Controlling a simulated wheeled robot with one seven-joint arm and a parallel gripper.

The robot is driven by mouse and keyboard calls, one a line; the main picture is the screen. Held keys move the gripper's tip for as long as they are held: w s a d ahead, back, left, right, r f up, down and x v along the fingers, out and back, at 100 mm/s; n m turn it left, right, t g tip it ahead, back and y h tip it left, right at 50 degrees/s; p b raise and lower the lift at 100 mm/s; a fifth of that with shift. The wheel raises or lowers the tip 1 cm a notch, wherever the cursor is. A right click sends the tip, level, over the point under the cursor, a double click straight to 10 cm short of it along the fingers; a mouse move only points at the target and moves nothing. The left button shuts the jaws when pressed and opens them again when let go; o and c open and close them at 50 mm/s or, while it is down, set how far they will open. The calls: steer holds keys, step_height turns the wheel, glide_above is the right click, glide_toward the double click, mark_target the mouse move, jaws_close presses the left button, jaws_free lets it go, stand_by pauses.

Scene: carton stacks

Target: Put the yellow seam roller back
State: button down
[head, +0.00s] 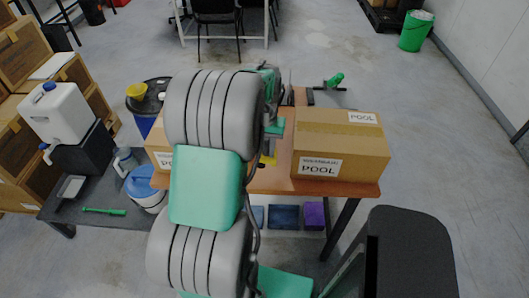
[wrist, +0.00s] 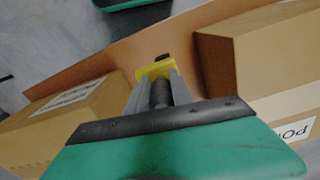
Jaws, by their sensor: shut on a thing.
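The yellow seam roller (wrist: 155,70) is between the fingertips of my gripper (wrist: 157,84) in the wrist view, with a small dark end beyond it. My gripper is shut on it. In the head view a bit of the yellow roller (head: 268,160) shows below my wrist, over the wooden table between the two cartons; most of it is hidden by my arm. I cannot tell whether the roller touches the tabletop.
A carton marked POOL (head: 340,150) stands on the table (head: 270,183) at the right. Another carton (head: 158,150) stands at the left, partly behind my arm. A green-handled tool (head: 335,80) is beyond the table. A black chair (head: 410,250) stands at the front right.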

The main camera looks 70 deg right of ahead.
mark_target(264, 156)
steer(key=shift+w+d+f, duration=0.1)
steer(key=shift+d+f, duration=0.1)
steer(key=shift+f, duration=0.65)
steer(key=shift+w+d+f, duration=0.15)
steer(key=shift+d+f, duration=0.05)
steer(key=shift+f, duration=0.6)
steer(key=shift+w+d+f, duration=0.1)
steer(key=shift+d+f, duration=0.1)
steer(key=shift+f, duration=0.65)
steer(key=c, duration=1.1)
jaws_free()
steer(key=shift+c, duration=0.2)
